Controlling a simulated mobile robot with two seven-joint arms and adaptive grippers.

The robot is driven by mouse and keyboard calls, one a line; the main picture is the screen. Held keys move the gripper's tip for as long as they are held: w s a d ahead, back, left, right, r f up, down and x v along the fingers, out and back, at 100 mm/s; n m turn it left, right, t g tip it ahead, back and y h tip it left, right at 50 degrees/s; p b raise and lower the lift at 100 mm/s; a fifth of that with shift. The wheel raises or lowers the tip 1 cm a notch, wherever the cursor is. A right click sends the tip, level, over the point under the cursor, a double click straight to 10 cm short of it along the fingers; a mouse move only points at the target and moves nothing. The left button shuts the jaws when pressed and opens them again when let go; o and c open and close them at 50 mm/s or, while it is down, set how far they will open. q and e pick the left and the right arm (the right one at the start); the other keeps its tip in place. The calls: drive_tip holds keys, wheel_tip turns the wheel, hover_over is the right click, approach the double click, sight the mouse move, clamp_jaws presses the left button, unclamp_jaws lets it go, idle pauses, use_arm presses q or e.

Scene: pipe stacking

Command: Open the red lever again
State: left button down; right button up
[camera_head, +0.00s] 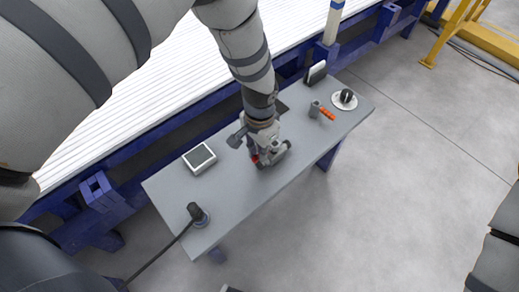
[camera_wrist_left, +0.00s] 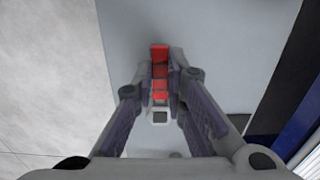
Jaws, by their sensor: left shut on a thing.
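The red lever (camera_wrist_left: 160,86) shows in the left wrist view as a narrow red strip with a raised red block at its far end. A small light grey square piece sits at its near end. My left gripper (camera_wrist_left: 160,78) is shut on the lever, with one finger on each side. In the head view, my left gripper (camera_head: 268,155) is low over the middle of the grey table. Only a bit of red shows beside it there, and the gripper hides most of the lever. My right gripper is out of view.
On the grey table (camera_head: 240,195) are a square dark-topped device (camera_head: 199,157), a black joystick (camera_head: 196,213) with a cable, an orange-handled grey fitting (camera_head: 326,114), a black knob (camera_head: 346,96) and a small dark box (camera_head: 316,72). A white ribbed surface (camera_head: 150,120) lies behind.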

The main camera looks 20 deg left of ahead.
use_arm(q)
drive_tip(key=shift+d, duration=0.1)
drive_tip(key=c, duration=1.6)
unclamp_jaws()
wheel_tip(320, 180, up, 12)
